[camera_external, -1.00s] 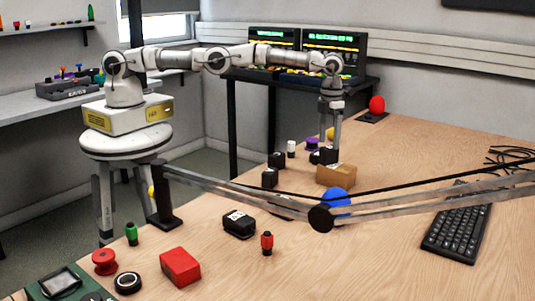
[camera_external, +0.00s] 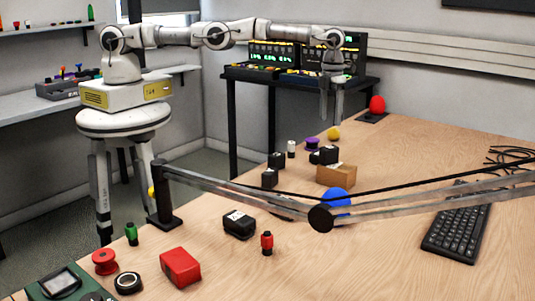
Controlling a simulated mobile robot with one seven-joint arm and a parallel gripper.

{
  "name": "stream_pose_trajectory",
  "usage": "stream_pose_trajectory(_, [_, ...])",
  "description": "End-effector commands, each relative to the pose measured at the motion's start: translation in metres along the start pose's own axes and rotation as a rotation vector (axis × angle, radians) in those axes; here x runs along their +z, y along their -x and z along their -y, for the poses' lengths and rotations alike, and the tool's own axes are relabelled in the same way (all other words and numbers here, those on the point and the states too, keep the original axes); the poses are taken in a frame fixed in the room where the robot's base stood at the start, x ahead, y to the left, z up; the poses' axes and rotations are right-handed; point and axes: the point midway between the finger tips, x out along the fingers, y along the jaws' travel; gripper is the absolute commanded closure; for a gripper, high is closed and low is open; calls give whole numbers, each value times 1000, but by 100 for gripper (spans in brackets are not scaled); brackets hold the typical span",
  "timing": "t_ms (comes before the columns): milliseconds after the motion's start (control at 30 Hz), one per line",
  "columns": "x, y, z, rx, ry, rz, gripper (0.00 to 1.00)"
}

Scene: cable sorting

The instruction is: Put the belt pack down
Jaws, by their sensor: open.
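My gripper (camera_external: 331,112) is open and empty. It hangs above the far part of the wooden table, pointing down. A small black pack (camera_external: 326,155) with a light patch on top, which appears to be the belt pack, rests on the table below the gripper, apart from it. It stands just behind a brown cardboard box (camera_external: 336,176). Similar black blocks stand to its left, one farther back (camera_external: 276,160) and one nearer (camera_external: 269,179). A larger black box with a white label (camera_external: 239,225) lies nearer the camera.
A microphone boom arm (camera_external: 322,218) crosses the table's middle. A purple spool (camera_external: 312,144), a yellow ball (camera_external: 333,133) and a white cylinder (camera_external: 291,149) stand near the pack. A blue ball (camera_external: 336,200) is by the boom. A keyboard (camera_external: 468,227) lies right.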

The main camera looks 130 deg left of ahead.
Motion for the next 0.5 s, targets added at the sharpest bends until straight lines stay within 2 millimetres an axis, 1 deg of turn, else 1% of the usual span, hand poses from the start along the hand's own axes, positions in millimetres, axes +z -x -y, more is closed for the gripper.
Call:
stream_pose_trajectory(67, [-3, 16, 7, -8, 22, 9, 28])
stream_pose_trajectory(167, [-13, 48, 19, -23, 85, 23, 28])
stream_pose_trajectory(233, [-23, 76, 27, -37, 146, 35, 28])
stream_pose_trajectory(267, [-28, 88, 31, -44, 175, 39, 28])
stream_pose_trajectory(300, [-35, 104, 34, -53, 213, 46, 28])
stream_pose_trajectory(367, [-46, 128, 38, -66, 272, 53, 28])
stream_pose_trajectory(400, [-55, 143, 40, -76, 309, 58, 28])
stream_pose_trajectory(500, [-77, 180, 41, -102, 407, 68, 28])
